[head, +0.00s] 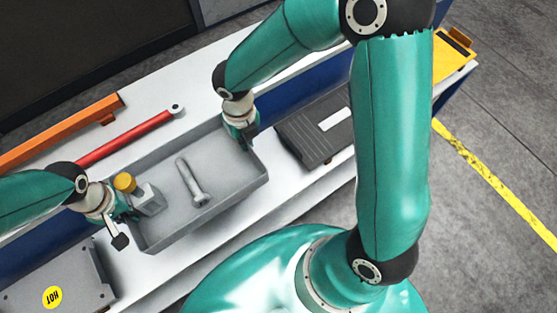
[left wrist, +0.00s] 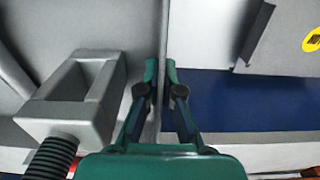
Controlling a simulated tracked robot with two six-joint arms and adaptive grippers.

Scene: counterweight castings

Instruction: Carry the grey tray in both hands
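The grey tray (head: 168,239) lies lengthwise along the white bench in the head view; whether it touches the bench I cannot tell. It holds a grey bolt (head: 192,184) and a grey block with a yellow cap (head: 149,201). My left gripper (head: 122,218) is at the tray's left end wall. In the left wrist view its fingers (left wrist: 161,78) are closed on either side of the thin tray wall, with a hollow grey block (left wrist: 77,97) beside them. My right gripper (head: 246,138) is at the tray's right end wall; its fingertips are too small and partly hidden to judge.
A dark ribbed plate (head: 312,127) lies right of the tray. A grey plate with a yellow HOT label (head: 60,288) is at lower left. A red rod (head: 125,138) and an orange bar (head: 62,132) lie behind the tray. Some white bench (head: 300,200) is bare at front right.

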